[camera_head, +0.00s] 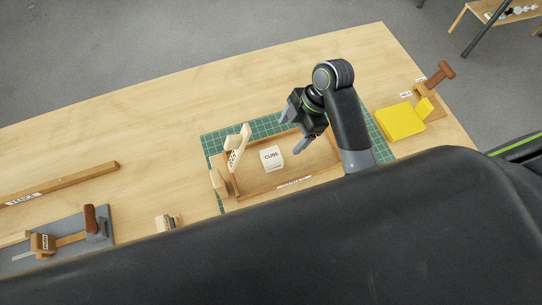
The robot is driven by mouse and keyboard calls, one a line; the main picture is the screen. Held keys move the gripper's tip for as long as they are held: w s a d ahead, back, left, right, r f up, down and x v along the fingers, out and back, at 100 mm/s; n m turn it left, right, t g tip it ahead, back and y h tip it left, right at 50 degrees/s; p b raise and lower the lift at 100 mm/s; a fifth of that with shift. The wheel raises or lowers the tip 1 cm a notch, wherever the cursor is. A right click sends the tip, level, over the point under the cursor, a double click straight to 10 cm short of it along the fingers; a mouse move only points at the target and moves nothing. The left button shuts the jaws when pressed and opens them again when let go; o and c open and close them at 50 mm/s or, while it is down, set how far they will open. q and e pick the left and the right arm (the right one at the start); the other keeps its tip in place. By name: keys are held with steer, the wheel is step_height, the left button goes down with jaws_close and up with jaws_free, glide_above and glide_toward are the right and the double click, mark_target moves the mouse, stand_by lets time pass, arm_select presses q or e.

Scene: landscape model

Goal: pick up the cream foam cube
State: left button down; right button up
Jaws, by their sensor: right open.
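The cream foam cube (271,158) sits inside a shallow wooden tray (252,190) on the green cutting mat (210,145). Its top carries the word "CUBE". My right gripper (290,132) is open and empty, above and to the right of the cube, apart from it in the picture. Its height over the tray is hard to judge. My left gripper is not in view.
A cream slotted piece (238,146) stands at the tray's left end. A yellow block (399,121) and a red-brown handled tool (440,74) are at the right. A wooden strip (62,184) and a grey board (70,252) lie at the left. The table's back is clear.

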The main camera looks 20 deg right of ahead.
mark_target(272, 155)
steer(key=p+x, duration=0.1)
steer(key=x, duration=0.9)
steer(key=shift+w, duration=0.1)
steer(key=shift+p+x, duration=0.35)
steer(key=shift+x, duration=0.45)
steer(key=shift+w+p+x, duration=0.15)
steer(key=shift+p+x, duration=0.05)
steer(key=shift+x, duration=0.75)
steer(key=shift+w+p+x, duration=0.15)
steer(key=shift+p+x, duration=0.05)
steer(key=shift+x, duration=0.8)
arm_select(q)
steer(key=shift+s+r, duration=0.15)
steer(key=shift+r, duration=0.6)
arm_select(e)
steer(key=shift+c, duration=0.2)
steer(key=c, duration=1)
